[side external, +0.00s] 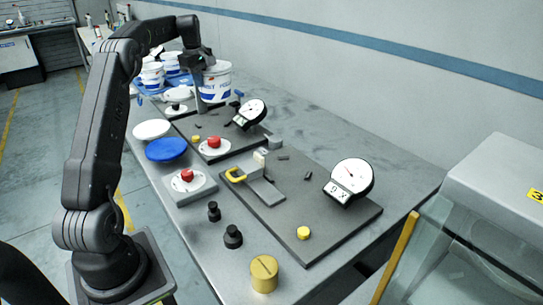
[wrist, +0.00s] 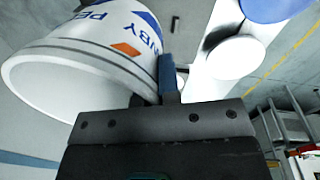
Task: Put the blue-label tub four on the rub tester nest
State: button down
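A white tub with a blue label (side external: 217,82) is at my gripper (side external: 199,88) over the far part of the bench. It is large at the left of the wrist view (wrist: 105,45), with its open mouth toward the camera. One finger of my gripper (wrist: 156,95) lies against the outside of the tub wall; the other is mostly hidden at the rim. My gripper looks shut on the wall. The tub's underside and any number are not readable. Two dark boards with dial gauges, a rear one (side external: 222,150) and a front one (side external: 325,220), stand nearby; which holds the rub tester nest is unclear.
More white tubs (side external: 152,76) stand at the far left. A white lid (side external: 152,130) and a blue lid (side external: 166,150) lie along the left edge. Red-button boxes (side external: 188,180), black knobs (side external: 232,237) and a yellow cylinder (side external: 264,274) stand nearer. The bench's back right strip is clear.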

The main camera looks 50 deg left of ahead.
jog(key=s+d+m, duration=0.1)
jog(key=s+d, duration=0.1)
jog(key=d, duration=1.1)
jog(key=s+d+m, duration=0.2)
jog(key=s+d, duration=0.1)
jog(key=d, duration=1.1)
jog(key=shift+w+d+f, duration=1.15)
jog(key=shift+d+f, duration=0.3)
jog(key=shift+f, duration=0.3)
jog(key=shift+w+d+f, duration=1.2)
jog(key=shift+d+f, duration=0.25)
jog(key=shift+f, duration=0.25)
jog(key=shift+w+d+f, duration=1.15)
jog(key=shift+d+f, duration=0.3)
jog(key=shift+f, duration=0.3)
jog(key=shift+f, duration=0.15)
jog(key=c, duration=1.7)
grip_release()
jog(key=shift+c, duration=0.2)
jog(key=o, duration=0.4)
